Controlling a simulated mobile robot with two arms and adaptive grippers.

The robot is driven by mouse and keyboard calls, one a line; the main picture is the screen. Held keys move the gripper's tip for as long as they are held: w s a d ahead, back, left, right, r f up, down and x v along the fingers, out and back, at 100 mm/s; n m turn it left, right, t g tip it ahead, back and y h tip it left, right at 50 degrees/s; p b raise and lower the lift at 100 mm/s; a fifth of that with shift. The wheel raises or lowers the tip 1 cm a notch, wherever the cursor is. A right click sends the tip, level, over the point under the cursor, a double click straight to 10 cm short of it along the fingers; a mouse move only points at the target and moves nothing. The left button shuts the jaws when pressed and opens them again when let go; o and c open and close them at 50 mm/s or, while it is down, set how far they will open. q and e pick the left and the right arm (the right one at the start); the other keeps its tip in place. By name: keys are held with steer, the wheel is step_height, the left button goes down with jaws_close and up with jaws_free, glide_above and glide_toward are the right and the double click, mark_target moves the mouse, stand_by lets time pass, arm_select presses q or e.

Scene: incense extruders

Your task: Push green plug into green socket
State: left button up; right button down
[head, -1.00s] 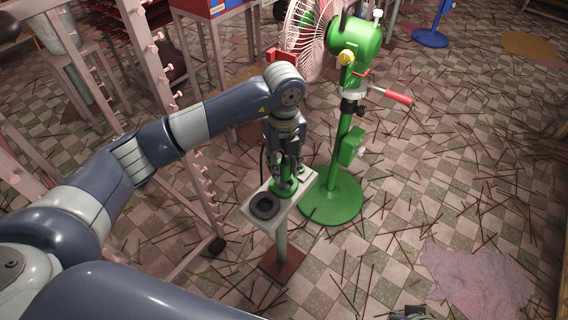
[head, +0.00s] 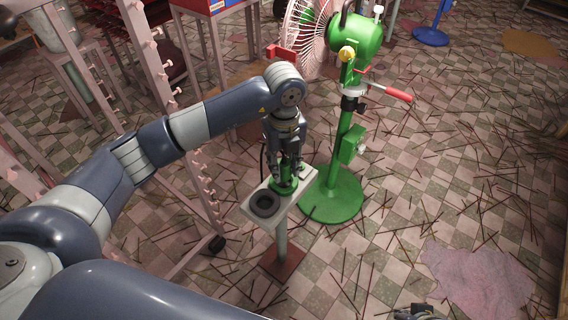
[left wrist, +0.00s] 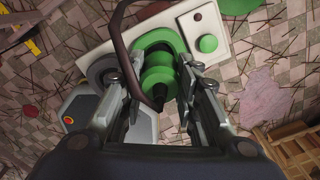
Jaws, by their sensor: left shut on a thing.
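My left gripper (head: 287,172) points down over the white board on the post, in the head view. It is shut on the green plug (left wrist: 159,82), whose green body shows between the fingers in the left wrist view. The plug has a dark end and a dark cable beside it. The green socket (left wrist: 160,40) is a green ring on the board just beyond the plug; it also shows under the fingers in the head view (head: 283,188). The plug overlaps the socket in the picture, so I cannot tell how deep it sits. Part of my right gripper (head: 418,313) shows at the bottom edge.
The white board (head: 252,214) also carries a black ring (head: 265,204) and a small green button (left wrist: 207,44). A green machine (head: 345,150) with a red handle stands close to the right. A pink rack (head: 185,150) stands left. Sticks litter the tiled floor.

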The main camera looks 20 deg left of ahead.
steer(key=shift+f, duration=0.6)
steer(key=shift+r, duration=0.15)
steer(key=shift+w, duration=0.2)
steer(key=shift+s+f, duration=0.1)
steer(key=shift+f, duration=0.4)
arm_select(q)
steer(key=shift+f, duration=0.1)
arm_select(e)
steer(key=shift+r, duration=0.15)
arm_select(q)
steer(key=shift+f, duration=0.2)
arm_select(e)
steer(key=shift+r, duration=0.45)
